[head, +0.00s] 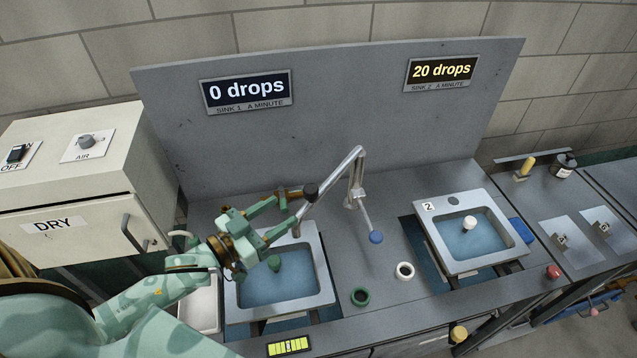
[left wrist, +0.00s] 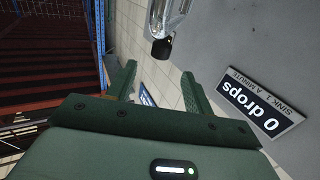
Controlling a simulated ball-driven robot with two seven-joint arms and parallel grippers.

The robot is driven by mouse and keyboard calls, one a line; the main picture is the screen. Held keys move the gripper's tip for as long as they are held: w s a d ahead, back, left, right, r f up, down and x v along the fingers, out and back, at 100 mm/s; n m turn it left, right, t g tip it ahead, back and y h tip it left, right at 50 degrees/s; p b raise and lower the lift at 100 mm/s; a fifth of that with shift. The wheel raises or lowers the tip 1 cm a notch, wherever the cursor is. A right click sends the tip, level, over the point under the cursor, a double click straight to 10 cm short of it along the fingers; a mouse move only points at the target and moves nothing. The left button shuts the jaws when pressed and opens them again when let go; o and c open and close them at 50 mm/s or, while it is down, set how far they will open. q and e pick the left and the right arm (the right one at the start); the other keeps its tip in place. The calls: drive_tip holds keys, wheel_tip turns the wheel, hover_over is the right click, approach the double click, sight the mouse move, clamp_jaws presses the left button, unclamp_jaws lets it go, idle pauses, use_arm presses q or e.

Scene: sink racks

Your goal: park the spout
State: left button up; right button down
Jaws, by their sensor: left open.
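The chrome spout (head: 335,168) rises from the counter between the two sinks and slopes down to the left, over the back right of sink 1 (head: 326,284). My left gripper (head: 295,210) is open beside the lower end of the spout. In the left wrist view, my open fingers (left wrist: 159,70) point toward the black end (left wrist: 162,48) of the spout, which lies beyond the fingertips; I cannot tell whether they touch. My right gripper is not in view.
Sink 2 (head: 508,255) stands right, with a white plug (head: 470,223). A green plug (head: 274,262) is in sink 1. Displays read 0 drops (head: 246,91) and 20 drops (head: 441,71). A DRY cabinet (head: 70,215) stands left.

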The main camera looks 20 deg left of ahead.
sight(305, 195)
use_arm(q)
drive_tip(key=x, duration=1.1)
drive_tip(key=shift+a+p, duration=0.1)
drive_tip(key=shift+p, duration=0.25)
drive_tip(key=shift+w, duration=0.35)
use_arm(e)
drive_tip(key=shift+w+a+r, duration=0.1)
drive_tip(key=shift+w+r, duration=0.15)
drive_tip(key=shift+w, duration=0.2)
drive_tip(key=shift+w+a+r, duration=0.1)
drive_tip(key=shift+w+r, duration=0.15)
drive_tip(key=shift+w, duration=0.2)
use_arm(q)
drive_tip(key=shift+c, duration=1)
clamp_jaws()
